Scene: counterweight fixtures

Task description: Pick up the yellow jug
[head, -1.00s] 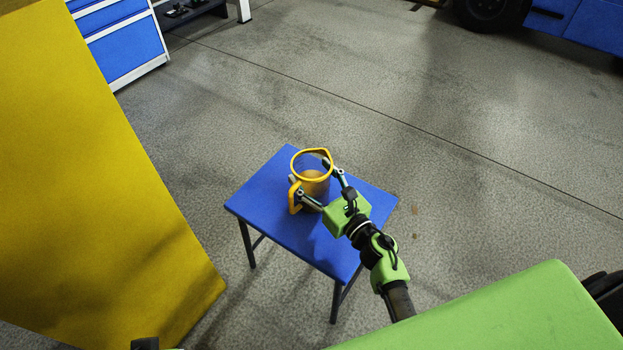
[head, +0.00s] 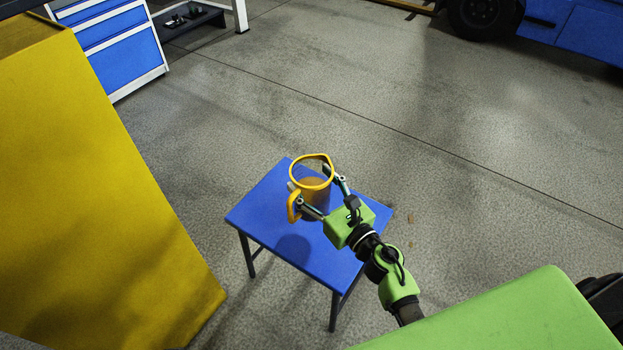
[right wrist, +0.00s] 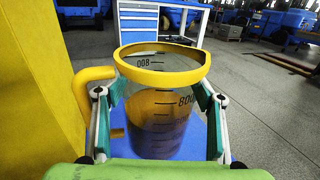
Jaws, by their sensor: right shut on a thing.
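The yellow jug (head: 316,194) has a yellow rim and handle and a clear body with dark measuring marks. My right gripper (head: 314,186) is shut on the jug, one finger on each side of its body. In the head view the jug is upright above the small blue table (head: 262,222), with a round shadow on the tabletop apart from it. In the right wrist view the jug (right wrist: 158,125) stands between the fingers, its handle to the left. Its base is partly hidden. My left gripper is not in view.
A large yellow block (head: 90,190) stands close on the left. A blue drawer cabinet (head: 115,45) is at the back left, and a blue vehicle (head: 570,35) at the back right. The grey floor (head: 440,140) beyond the table is open.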

